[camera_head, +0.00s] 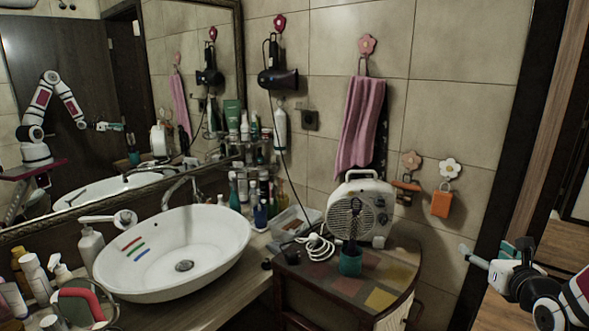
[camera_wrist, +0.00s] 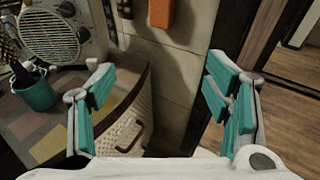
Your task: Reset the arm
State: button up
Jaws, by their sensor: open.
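My gripper (camera_head: 478,258) is at the right edge of the head view, held in the air to the right of the wooden side table. In the wrist view my gripper (camera_wrist: 158,90) shows its two teal-padded fingers spread wide apart, with nothing between them. Below and beyond the fingers are a light perforated cabinet side (camera_wrist: 125,132) and the floor. A mirror (camera_head: 110,100) on the left shows a reflection of my arm, bent and raised.
A white basin (camera_head: 215,262) stands on the counter at left, with bottles around it. The side table (camera_head: 345,287) holds a white heater (camera_head: 372,200) and a teal cup (camera_head: 350,263). An orange item (camera_head: 441,204) hangs on the wall. A doorway (camera_wrist: 285,60) opens at right.

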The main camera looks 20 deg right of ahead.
jog(key=w+a+r+n+y, duration=0.2)
jog(key=w+a+n+y, duration=0.3)
jog(key=a, duration=0.4)
jog(key=w+a+r+n+y, duration=0.35)
jog(key=a+n, duration=0.35)
jog(key=a, duration=0.3)
jog(key=w+a+r+n+y, duration=0.2)
jog(key=w+a+n+y, duration=0.3)
jog(key=a, duration=0.4)
jog(key=s+a+n+g, duration=0.45)
jog(key=a+n, duration=0.25)
jog(key=a, duration=0.2)
jog(key=s+a+n+g, duration=0.4)
jog(key=s+a+n, duration=0.1)
jog(key=a+n, duration=0.25)
jog(key=s+r+n+h, duration=0.5)
jog(key=s+n, duration=0.3)
jog(key=n, duration=0.3)
jog(key=shift+s+d+r+t, duration=0.2)
jog(key=shift+s+r+t, duration=0.2)
jog(key=shift+r+t, duration=0.1)
